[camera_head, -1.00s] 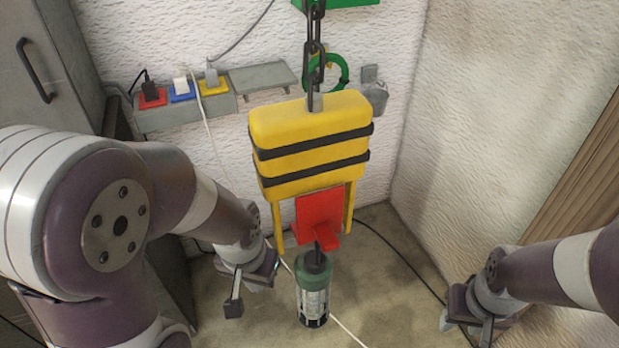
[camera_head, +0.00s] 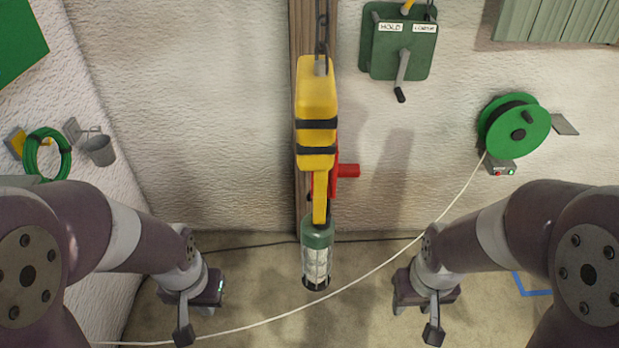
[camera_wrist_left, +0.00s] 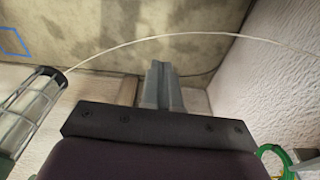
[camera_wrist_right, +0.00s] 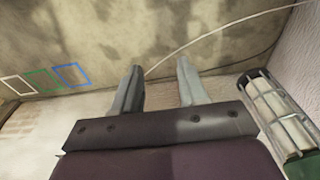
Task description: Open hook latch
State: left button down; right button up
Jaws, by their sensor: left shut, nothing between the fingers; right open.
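A yellow block (camera_head: 316,90) with two black bands hangs from a dark chain (camera_head: 321,35), its narrow side towards me. A red latch part (camera_head: 346,170) sticks out to the right of its lower end. A green caged lamp (camera_head: 317,255) hangs upright below; its hook joint is mostly hidden by the yellow part. The lamp also shows in the left wrist view (camera_wrist_left: 32,105) and the right wrist view (camera_wrist_right: 275,108). My left gripper (camera_wrist_left: 160,68) is shut and empty, left of the lamp. My right gripper (camera_wrist_right: 160,70) is open and empty, right of the lamp. Neither touches anything.
A green crank box (camera_head: 400,45) and a green cable reel (camera_head: 514,125) are on the back wall. A green hose coil (camera_head: 47,155) and a grey bucket (camera_head: 99,149) hang at left. Space either side of the lamp is clear.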

jog(key=shift+o, duration=1.1)
jog(key=shift+w+d+f, duration=0.1)
pick_arm(q)
jog(key=w+a+r+m+t+h+b, duration=0.1)
jog(key=w+r+m+t+b, duration=0.1)
jog(key=w+r+m+t, duration=0.4)
jog(key=w+a+r+m+t+b, duration=0.15)
jog(key=w+m, duration=0.25)
jog(key=w, duration=0.5)
jog(key=w+r+m+t+h+b, duration=0.1)
jog(key=w+r+m+t, duration=0.3)
jog(key=w, duration=0.3)
jog(key=d+r+m+h+b, duration=0.25)
jog(key=r+m+h, duration=0.3)
jog(key=m, duration=0.55)
jog(key=d+r+m+h+b, duration=0.1)
jog(key=d+r+m+h, duration=0.4)
jog(key=m, duration=0.5)
jog(key=s+m+g+h+b, duration=0.1)
jog(key=s+m+g+h, duration=0.4)
jog(key=s+m+g, duration=0.7)
jog(key=m+g, duration=0.1)
jog(key=m, duration=0.5)
jog(key=shift+s+a+r+m, duration=0.2)
jog(key=shift+a+m, duration=0.1)
jog(key=shift+m, duration=0.1)
pick_arm(e)
notch_tip(320, 180, down, 9)
